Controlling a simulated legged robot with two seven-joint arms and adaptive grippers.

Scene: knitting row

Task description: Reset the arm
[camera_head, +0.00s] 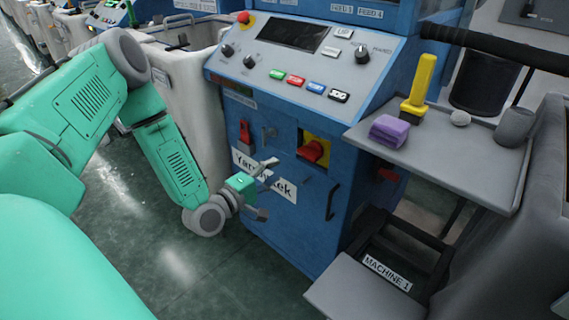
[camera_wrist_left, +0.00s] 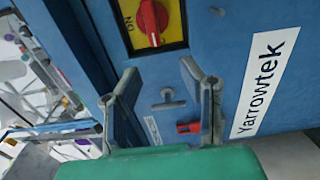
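My green left arm (camera_head: 175,155) reaches in from the left and bends down in front of the blue Yarrowtek machine (camera_head: 300,215). My left gripper (camera_head: 266,189) is in front of the machine's lower front, over the white Yarrowtek label (camera_head: 280,197). Its two grey fingers are spread with nothing between them; they also show in the left wrist view (camera_wrist_left: 160,72). There they face a small grey T-shaped handle (camera_wrist_left: 168,98) and a red switch (camera_wrist_left: 188,127). I cannot tell whether a finger touches the panel. My right gripper is not in view.
A red rotary switch on a yellow plate (camera_head: 313,151) and a dark door handle (camera_head: 332,202) stick out nearby. A grey shelf (camera_head: 440,165) holds a purple block (camera_head: 389,131) and a yellow-handled tool (camera_head: 420,85). Green floor (camera_head: 170,255) is open at lower left.

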